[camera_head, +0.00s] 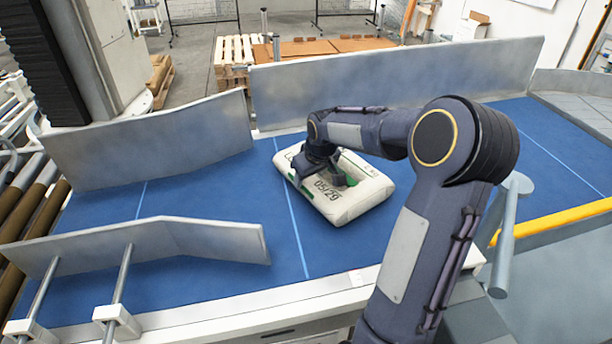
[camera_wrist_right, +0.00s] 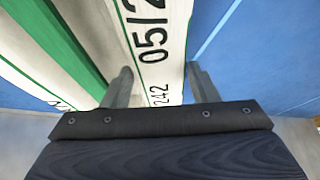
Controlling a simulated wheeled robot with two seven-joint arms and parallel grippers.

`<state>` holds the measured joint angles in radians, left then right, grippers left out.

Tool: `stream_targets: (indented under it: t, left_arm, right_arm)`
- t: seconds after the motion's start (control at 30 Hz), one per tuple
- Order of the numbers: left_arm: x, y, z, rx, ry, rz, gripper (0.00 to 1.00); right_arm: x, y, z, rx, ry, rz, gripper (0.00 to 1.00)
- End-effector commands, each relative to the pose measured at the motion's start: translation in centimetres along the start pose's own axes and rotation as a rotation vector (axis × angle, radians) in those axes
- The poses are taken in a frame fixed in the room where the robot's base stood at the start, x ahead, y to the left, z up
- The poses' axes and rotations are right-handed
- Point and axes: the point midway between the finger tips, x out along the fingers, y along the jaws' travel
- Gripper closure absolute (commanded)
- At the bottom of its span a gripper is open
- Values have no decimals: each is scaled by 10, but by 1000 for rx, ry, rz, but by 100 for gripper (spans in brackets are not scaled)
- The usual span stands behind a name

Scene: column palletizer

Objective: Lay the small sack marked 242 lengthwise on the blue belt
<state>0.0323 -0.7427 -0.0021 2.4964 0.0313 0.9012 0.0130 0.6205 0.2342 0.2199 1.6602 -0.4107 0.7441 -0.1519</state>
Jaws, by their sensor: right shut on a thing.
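The small sack (camera_head: 352,208) is cream with green stripes and the print 05/29. It lies flat on the blue belt (camera_head: 220,200) in the head view, or very close above it; I cannot tell for certain. In the right wrist view the sack (camera_wrist_right: 152,20) shows the number 242 near its edge. The arm hides part of the sack's far side. My left gripper is not in view.
Metal guide plates stand along the belt at the left (camera_head: 150,140), near left (camera_head: 150,245) and far side (camera_head: 400,80). A grey post (camera_head: 506,235) and a yellow rail (camera_head: 555,221) are at the right. Bare belt surrounds the sack.

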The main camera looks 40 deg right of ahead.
Motion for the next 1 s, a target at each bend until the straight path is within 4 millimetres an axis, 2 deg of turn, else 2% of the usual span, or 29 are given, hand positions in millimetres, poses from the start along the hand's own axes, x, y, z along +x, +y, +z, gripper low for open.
stream_targets:
  t: [0.27,0.7,1.0]
  left_arm:
    - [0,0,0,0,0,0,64]
    - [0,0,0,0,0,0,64]
    - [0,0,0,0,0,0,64]
  right_arm:
    - [-1,3,0,-23,3,-2,83]
    - [-1,2,-2,-425,32,-170,82]
    - [-1,1,-2,-455,36,-181,83]
